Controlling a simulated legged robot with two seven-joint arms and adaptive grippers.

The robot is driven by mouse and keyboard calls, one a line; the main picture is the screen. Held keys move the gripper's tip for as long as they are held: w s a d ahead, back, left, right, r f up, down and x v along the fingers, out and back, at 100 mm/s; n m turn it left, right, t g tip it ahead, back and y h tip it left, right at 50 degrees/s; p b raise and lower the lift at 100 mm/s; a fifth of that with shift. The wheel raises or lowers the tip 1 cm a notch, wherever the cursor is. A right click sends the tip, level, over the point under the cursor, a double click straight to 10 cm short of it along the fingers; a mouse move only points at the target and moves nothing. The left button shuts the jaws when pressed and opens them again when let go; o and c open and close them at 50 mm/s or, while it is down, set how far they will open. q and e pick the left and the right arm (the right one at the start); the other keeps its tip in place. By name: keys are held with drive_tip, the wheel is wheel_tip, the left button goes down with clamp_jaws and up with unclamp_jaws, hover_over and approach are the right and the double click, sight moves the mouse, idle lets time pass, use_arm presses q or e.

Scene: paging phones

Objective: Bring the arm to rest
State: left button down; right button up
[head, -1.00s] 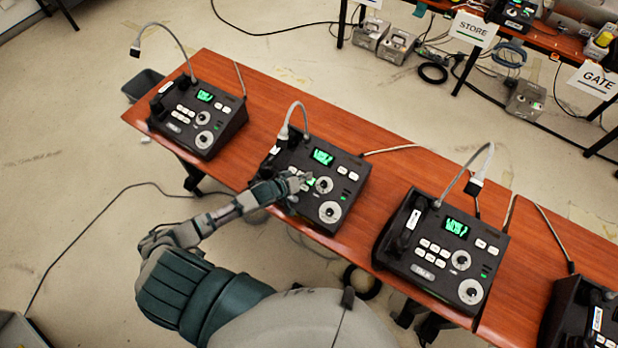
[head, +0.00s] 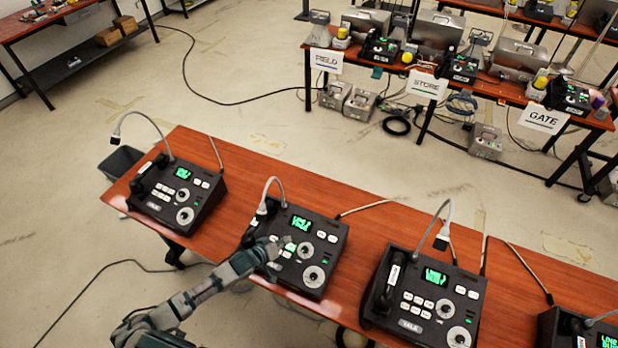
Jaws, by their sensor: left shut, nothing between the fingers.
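My left arm comes in from the bottom left, and its gripper (head: 272,247) is shut and empty. It is over the left part of the middle paging phone (head: 313,268), a black desk unit with a green screen, white keys, round dials and a gooseneck microphone. The gripper covers some of that phone's keys. I cannot tell whether the fingertips touch it. My right gripper is not in view.
A similar phone (head: 160,205) stands to the left and another (head: 420,308) to the right on the red-brown table (head: 250,175). A fourth is cut off at the right edge. A back table carries signs, including STORE (head: 426,84) and GATE (head: 543,117).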

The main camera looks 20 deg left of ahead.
use_arm(q)
drive_tip(key=shift+d, duration=0.1)
drive_tip(key=s+d+m+g+y, duration=0.1)
drive_tip(key=s+d+m+g, duration=0.2)
drive_tip(key=s+d, duration=0.6)
drive_tip(key=s+a+r+m+g+y, duration=0.1)
drive_tip(key=s+a+g+y, duration=0.15)
drive_tip(key=s, duration=0.65)
drive_tip(key=s+a+r+m+g+y, duration=0.1)
drive_tip(key=s+a+r+g, duration=0.15)
drive_tip(key=s, duration=0.65)
wheel_tip(320, 180, down, 30)
drive_tip(key=b, duration=0.5)
drive_tip(key=s+a+f+g+b, duration=0.1)
drive_tip(key=s+f+b, duration=0.1)
drive_tip(key=s+f, duration=0.7)
drive_tip(key=s+a+f+g+b, duration=0.1)
drive_tip(key=s+a+f+b, duration=0.1)
drive_tip(key=s+f, duration=0.8)
wheel_tip(320, 180, down, 3)
drive_tip(key=shift+a+f+m, duration=0.1)
drive_tip(key=shift+a+m, duration=0.2)
drive_tip(key=shift+m, duration=0.1)
